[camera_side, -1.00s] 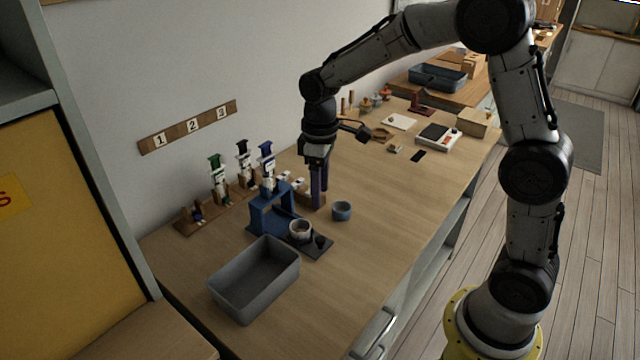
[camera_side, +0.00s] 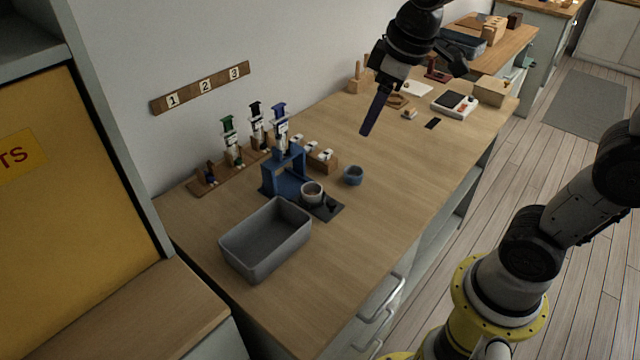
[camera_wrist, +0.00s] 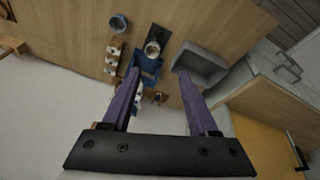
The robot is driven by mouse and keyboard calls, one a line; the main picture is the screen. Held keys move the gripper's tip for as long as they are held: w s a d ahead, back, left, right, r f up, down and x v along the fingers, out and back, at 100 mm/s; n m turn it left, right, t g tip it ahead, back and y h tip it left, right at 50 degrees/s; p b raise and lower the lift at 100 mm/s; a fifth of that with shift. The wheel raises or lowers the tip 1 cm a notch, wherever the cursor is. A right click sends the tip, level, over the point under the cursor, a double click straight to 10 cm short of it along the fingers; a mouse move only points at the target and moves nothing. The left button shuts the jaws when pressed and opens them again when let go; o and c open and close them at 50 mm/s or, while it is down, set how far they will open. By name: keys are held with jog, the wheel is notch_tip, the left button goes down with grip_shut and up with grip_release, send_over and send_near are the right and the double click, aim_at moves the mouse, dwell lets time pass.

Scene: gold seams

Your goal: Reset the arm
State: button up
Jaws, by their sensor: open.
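My gripper (camera_side: 374,110) hangs high above the middle of the workbench (camera_side: 400,190) in the side view, clear of everything on it. In the wrist view its two purple fingers (camera_wrist: 158,95) are spread apart with nothing held between them. A blue stand (camera_side: 286,172) is on the bench below and to the left, with a small grey cup (camera_side: 311,192) at its front. The stand also shows between the fingers in the wrist view (camera_wrist: 147,63).
A grey bin (camera_side: 262,240) sits at the near end. A blue-grey cup (camera_side: 353,175) stands alone on the bench. A wooden rack (camera_side: 215,178) holds several syringe-like tools by the wall. A white device (camera_side: 455,105) is farther back. The bench's front right area is clear.

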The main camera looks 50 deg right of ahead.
jog(key=s+f+m+t, duration=0.2)
jog(key=s+f+m, duration=0.1)
jog(key=s, duration=1.1)
jog(key=shift+s+m, duration=0.3)
jog(key=shift+m, duration=0.2)
jog(key=shift+a+r, duration=0.1)
